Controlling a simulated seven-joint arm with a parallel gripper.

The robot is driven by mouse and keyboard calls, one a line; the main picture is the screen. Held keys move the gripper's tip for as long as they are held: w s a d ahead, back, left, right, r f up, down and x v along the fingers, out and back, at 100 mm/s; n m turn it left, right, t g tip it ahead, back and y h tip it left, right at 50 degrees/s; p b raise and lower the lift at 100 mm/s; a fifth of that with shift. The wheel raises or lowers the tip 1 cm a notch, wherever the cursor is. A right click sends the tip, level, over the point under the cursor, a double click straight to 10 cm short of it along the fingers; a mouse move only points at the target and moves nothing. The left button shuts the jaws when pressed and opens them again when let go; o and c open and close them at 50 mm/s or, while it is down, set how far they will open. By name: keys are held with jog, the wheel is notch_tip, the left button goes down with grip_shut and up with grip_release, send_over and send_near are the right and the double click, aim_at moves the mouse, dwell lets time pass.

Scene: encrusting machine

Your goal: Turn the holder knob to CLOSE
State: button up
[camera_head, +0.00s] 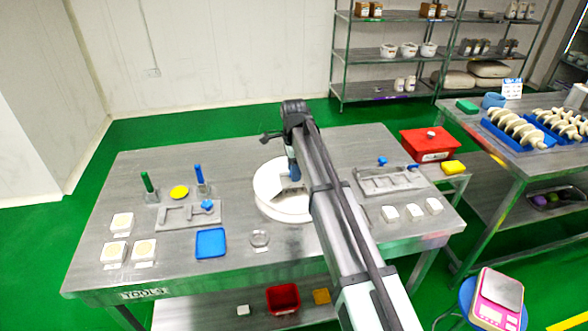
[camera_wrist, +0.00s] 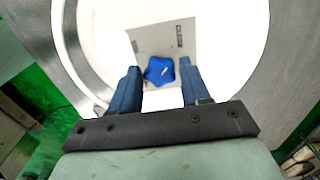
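In the wrist view, a blue lobed knob (camera_wrist: 158,70) with a small pale mark sits on a light grey plate (camera_wrist: 150,42). My gripper (camera_wrist: 160,78) is open, with one blue finger on each side of the knob and gaps visible between. I cannot tell how far above the knob the fingertips are. In the head view, my gripper (camera_head: 293,168) points down over the round white disc (camera_head: 270,200), and my arm and fingers hide the knob there.
On the steel table (camera_head: 130,190), a grey fixture (camera_head: 175,222) with a blue knob stands left, and another grey fixture (camera_head: 375,186) right. A blue tray (camera_head: 211,243), white blocks and green and blue upright tools stand nearby. A red bin (camera_head: 430,145) is at the right.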

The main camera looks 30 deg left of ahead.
jog(key=shift+o, duration=1.4)
notch_tip(320, 180, up, 14)
jog(key=shift+f, duration=0.1)
